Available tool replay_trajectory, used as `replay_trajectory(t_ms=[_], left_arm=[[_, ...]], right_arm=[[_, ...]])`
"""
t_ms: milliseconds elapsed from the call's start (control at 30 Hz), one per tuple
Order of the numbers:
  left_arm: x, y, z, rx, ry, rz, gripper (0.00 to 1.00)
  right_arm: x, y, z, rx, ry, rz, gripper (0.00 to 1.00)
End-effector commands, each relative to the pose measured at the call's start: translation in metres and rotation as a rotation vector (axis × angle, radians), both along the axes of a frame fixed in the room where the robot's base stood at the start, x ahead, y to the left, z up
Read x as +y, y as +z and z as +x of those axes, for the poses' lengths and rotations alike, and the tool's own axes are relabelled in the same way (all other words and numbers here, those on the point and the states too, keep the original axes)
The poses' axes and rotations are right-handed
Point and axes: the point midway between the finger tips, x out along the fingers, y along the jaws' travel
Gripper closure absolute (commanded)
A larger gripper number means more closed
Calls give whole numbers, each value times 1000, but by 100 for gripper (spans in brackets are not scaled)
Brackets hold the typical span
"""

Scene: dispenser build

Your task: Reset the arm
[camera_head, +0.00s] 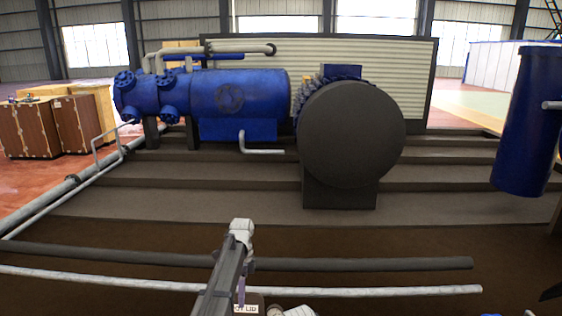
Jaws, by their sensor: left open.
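My left arm (222,275) rises from the bottom middle of the head view as a dark grey link. It ends at a white joint (240,229) above the dark and light pipes. My left gripper (289,311) is at the bottom edge, largely cut off by the frame, and open. Nothing is seen between its fingers. A small white label reading "LID" (246,309) shows beside the arm. I do not make out my right gripper.
A dark pipe (400,264) and a light pipe (400,292) cross in front. A blue cylinder (525,120) stands right. Brown crates (75,125) stand left.

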Motion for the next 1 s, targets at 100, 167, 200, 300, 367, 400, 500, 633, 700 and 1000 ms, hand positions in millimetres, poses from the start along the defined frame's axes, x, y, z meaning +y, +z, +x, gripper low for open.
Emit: replay_trajectory(t_ms=[100, 167, 200, 300, 367, 400, 500, 633, 700, 1000], left_arm=[[-7, 8, -19, -15, 52, 24, 55], [-11, 11, -27, -23, 86, 38, 55], [-14, 14, -35, -31, 111, 50, 55], [-22, 21, -56, -54, 190, 82, 55], [-27, 27, -70, -70, 244, 104, 55], [-31, 30, -80, -81, 284, 118, 55], [-40, 42, -112, -117, 401, 156, 55], [-52, 64, -169, -185, 615, 211, 55], [-57, 75, -200, -224, 742, 236, 55], [-64, 99, -269, -319, 1099, 270, 55]], right_arm=[[0, 9, 0, 0, 0, 0, 100], [0, 12, 0, 0, 0, 0, 100], [0, 15, 0, 0, 0, 0, 100], [0, 24, 0, 0, 0, 0, 100], [0, 30, 0, 0, 0, 0, 100], [0, 34, 0, 0, 0, 0, 100], [0, 47, 0, 0, 0, 0, 100], [0, 70, 0, 0, 0, 0, 100], [0, 82, 0, 0, -1, 0, 100], [0, 107, 0, 0, -1, 0, 100]])
